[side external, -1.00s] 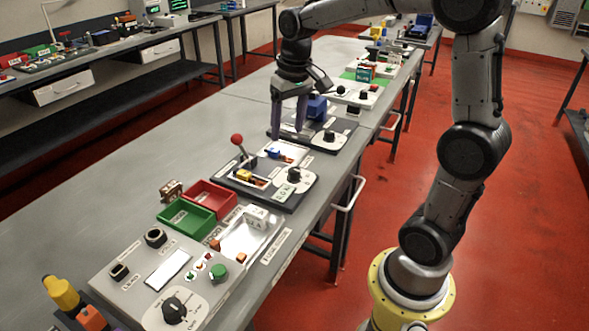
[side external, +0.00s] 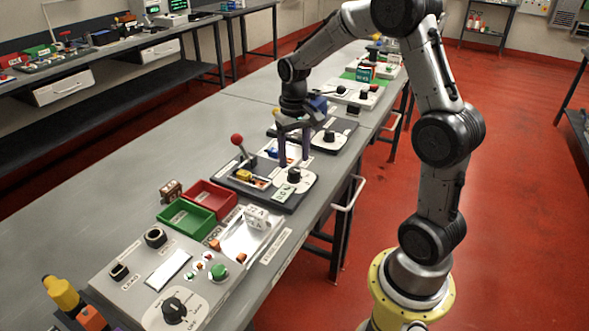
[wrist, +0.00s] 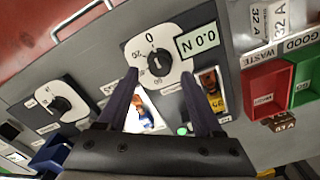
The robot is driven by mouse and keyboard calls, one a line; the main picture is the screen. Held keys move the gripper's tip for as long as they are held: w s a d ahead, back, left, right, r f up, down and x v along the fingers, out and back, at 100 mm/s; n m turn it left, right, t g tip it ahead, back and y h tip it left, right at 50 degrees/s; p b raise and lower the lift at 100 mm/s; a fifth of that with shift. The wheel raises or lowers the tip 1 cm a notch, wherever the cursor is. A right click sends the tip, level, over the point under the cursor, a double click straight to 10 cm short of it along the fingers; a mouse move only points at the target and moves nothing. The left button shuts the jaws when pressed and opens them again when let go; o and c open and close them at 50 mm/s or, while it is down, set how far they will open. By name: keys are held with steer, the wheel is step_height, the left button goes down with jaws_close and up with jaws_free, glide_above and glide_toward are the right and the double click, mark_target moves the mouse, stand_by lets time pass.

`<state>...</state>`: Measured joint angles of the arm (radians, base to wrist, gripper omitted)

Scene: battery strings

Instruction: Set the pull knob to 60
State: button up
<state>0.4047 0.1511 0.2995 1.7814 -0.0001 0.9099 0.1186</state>
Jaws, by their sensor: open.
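The pull knob (wrist: 157,65) is a black knob on a white round dial plate, beside a small display (wrist: 197,42) that reads 0.0 N. Its white pointer line appears to face the 0 mark. In the side view the knob (side external: 294,175) sits on the dark panel with the red-balled lever (side external: 238,143). My gripper (side external: 294,162) is open, pointing down just above and slightly behind the knob. In the wrist view my gripper (wrist: 160,76) has its fingertips apart, one on each side of the dial. I cannot see any contact with the knob.
A second dial knob (wrist: 60,103) is on the neighbouring panel. A red bin (side external: 212,197) and a green bin (side external: 186,218) stand nearer the camera. The front panel has another black knob (side external: 174,309). Bare grey table (side external: 130,180) lies left of the panels.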

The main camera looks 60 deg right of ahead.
mark_target(294, 169)
steer(key=shift+f, duration=0.2)
steer(key=shift+f, duration=1.7)
jaws_close()
steer(key=n, duration=0.5)
steer(key=shift+n, duration=0.4)
steer(key=shift+n, duration=0.7)
steer(key=n, duration=0.4)
